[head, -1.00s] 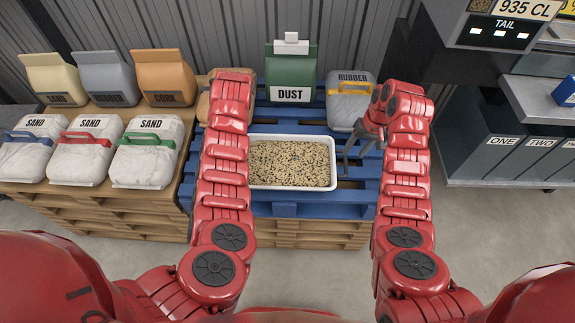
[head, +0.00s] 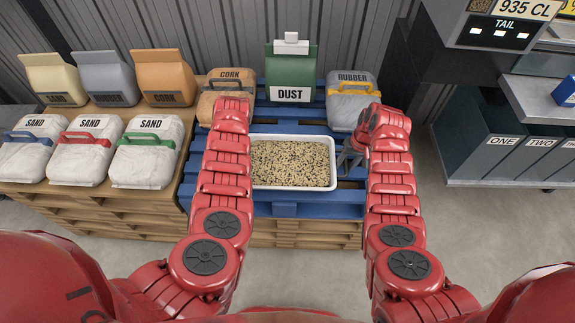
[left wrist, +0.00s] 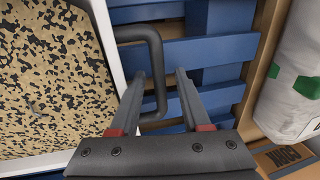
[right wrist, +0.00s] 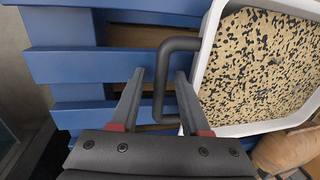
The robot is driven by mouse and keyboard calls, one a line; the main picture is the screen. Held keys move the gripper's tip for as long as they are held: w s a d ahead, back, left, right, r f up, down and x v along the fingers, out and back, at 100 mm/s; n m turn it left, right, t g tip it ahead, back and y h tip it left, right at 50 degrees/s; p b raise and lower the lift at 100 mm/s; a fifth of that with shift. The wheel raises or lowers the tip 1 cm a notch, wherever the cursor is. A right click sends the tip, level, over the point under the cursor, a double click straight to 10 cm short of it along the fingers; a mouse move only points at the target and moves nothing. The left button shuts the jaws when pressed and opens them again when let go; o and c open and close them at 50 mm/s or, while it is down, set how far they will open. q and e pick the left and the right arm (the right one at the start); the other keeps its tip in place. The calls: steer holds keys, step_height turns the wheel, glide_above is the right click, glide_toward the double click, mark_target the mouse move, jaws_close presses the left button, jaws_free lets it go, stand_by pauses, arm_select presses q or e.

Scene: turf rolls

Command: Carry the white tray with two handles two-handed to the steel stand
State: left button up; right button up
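The white tray (head: 290,187) of speckled tan and black granules lies flat on a blue pallet. In the left wrist view, its dark handle (left wrist: 157,70) passes between the fingers of my open left gripper (left wrist: 160,74). In the right wrist view, the other handle (right wrist: 163,85) lies between the fingers of my open right gripper (right wrist: 160,74). Neither gripper is closed on its handle. In the head view, my right gripper (head: 350,160) is at the tray's right side; my left gripper is hidden behind its arm. I cannot tell which grey metal fixture at right is the steel stand.
The green DUST bag (head: 291,75), CORK bag (head: 222,88) and RUBBER bag (head: 350,105) stand behind the tray.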

arm_select(q)
jaws_close()
arm_select(e)
jaws_close()
stand_by(0.9)
